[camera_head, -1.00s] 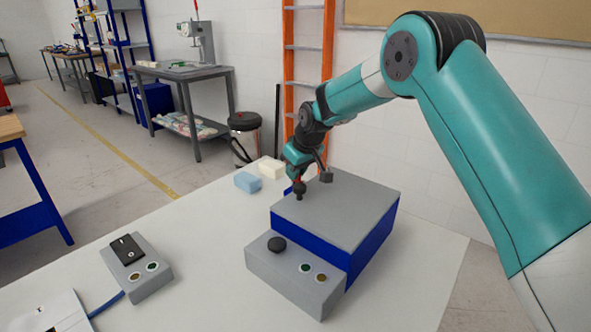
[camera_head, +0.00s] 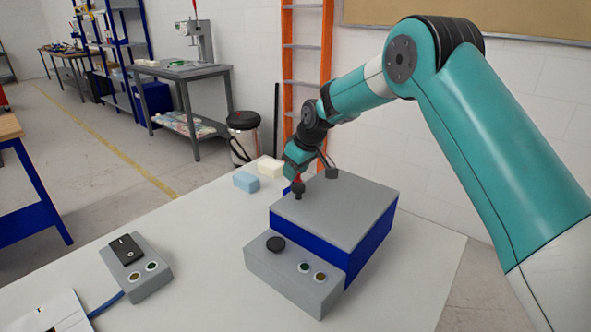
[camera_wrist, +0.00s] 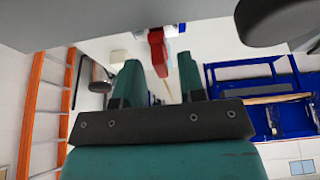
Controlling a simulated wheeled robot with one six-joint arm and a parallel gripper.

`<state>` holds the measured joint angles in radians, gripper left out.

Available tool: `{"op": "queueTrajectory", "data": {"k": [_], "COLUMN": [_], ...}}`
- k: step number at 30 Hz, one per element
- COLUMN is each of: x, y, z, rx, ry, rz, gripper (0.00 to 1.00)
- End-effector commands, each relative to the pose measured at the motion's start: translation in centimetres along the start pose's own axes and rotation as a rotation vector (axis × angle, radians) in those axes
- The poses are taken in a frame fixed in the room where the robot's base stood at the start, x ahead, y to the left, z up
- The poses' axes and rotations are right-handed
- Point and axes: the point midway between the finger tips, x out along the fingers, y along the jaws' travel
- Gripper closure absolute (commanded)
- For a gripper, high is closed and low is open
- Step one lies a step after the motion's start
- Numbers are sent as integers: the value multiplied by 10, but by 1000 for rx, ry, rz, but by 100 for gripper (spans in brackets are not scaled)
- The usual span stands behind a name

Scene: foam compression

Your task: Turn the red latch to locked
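The red latch (camera_wrist: 157,45) shows in the wrist view just ahead of and between my two teal fingertips. In the head view only a small red part (camera_head: 298,179) shows, above a dark knob-like piece at the far left of the grey-topped blue box (camera_head: 335,210). My gripper (camera_wrist: 159,75) is open, its fingers apart with a gap on both sides of the latch. In the head view my gripper (camera_head: 297,167) points down at the latch from close by. Whether a finger touches the latch cannot be told.
A grey control panel with a black knob (camera_head: 276,244) fronts the box. A switch box (camera_head: 137,266) stands on the white table at left. Blue (camera_head: 246,181) and cream (camera_head: 270,167) foam blocks lie behind. The table between the switch box and the panel is clear.

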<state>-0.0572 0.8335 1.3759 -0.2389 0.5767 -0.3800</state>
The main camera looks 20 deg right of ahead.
Motion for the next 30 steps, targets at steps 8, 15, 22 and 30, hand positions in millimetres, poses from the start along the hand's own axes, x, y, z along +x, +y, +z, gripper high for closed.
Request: {"op": "queueTrajectory", "data": {"k": [8,15,22,30], "x": [0,-28,-87,-148], "y": [-1,-1,0,0], "z": [0,0,0,0], "rx": [0,0,0,1], "ry": [-1,2,3,1], "rz": [-1,0,2,2], "gripper": [63,63,63,63]}}
